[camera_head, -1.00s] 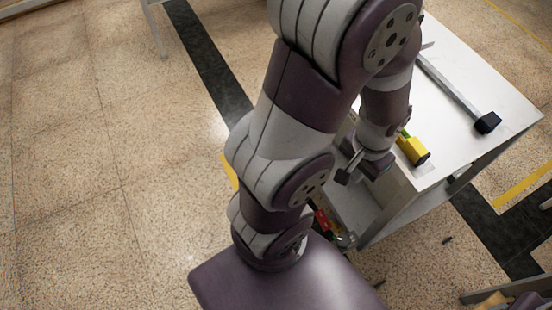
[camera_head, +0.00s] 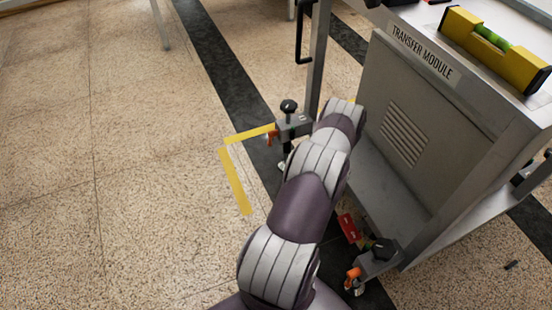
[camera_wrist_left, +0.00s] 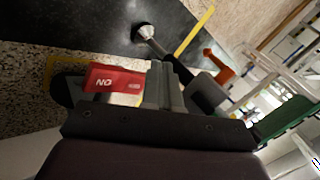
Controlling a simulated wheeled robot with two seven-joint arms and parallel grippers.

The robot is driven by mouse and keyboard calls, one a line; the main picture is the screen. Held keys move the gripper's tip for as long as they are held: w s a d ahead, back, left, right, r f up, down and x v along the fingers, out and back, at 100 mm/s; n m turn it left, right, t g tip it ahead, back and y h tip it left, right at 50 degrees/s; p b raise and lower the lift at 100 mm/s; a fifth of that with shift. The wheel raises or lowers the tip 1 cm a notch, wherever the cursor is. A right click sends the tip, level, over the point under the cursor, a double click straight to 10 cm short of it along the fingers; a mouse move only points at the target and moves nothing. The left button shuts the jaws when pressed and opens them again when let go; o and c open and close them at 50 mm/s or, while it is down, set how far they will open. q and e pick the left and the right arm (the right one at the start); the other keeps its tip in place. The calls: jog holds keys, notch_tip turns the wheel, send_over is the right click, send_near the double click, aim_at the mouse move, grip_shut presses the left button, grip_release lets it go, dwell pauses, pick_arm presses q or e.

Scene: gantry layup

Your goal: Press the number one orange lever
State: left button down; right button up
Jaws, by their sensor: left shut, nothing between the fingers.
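An orange lever (camera_head: 270,138) sits on the grey corner foot beside the transfer module's far leg. A second orange lever (camera_head: 353,273) is on the near corner foot, by a red tag (camera_head: 347,228). I cannot read which is number one. My left arm reaches toward the far foot, and its gripper is hidden in the head view. In the left wrist view, my left gripper (camera_wrist_left: 165,85) is shut and empty. An orange lever (camera_wrist_left: 220,62) shows to the right beyond its fingers, apart from them.
The transfer module (camera_head: 385,120) stands at the right, with a yellow level (camera_head: 495,48) on top. A black knob (camera_head: 288,106) tops the far foot. Yellow floor tape (camera_head: 236,180) and a dark floor strip lie nearby.

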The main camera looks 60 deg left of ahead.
pick_arm(q)
jog(key=a+r+m, duration=0.1)
jog(key=r+y, duration=0.1)
jog(key=a+r+m+y, duration=0.1)
jog(key=r, duration=0.1)
jog(key=shift+s+a+m+g, duration=0.25)
jog(key=shift+a+m+g, duration=0.05)
jog(key=shift+a+g, duration=0.1)
pick_arm(e)
jog(key=shift+r, duration=0.35)
pick_arm(q)
jog(key=shift+f, duration=0.1)
pick_arm(e)
jog(key=shift+f, duration=0.1)
pick_arm(q)
jog(key=b, duration=0.9)
send_near(271, 145)
jog(key=d+f+x, duration=0.1)
jog(key=x, duration=0.5)
jog(key=shift+a+r, duration=0.55)
pick_arm(e)
notch_tip(271, 145, down, 9)
pick_arm(q)
jog(key=shift+f, duration=0.1)
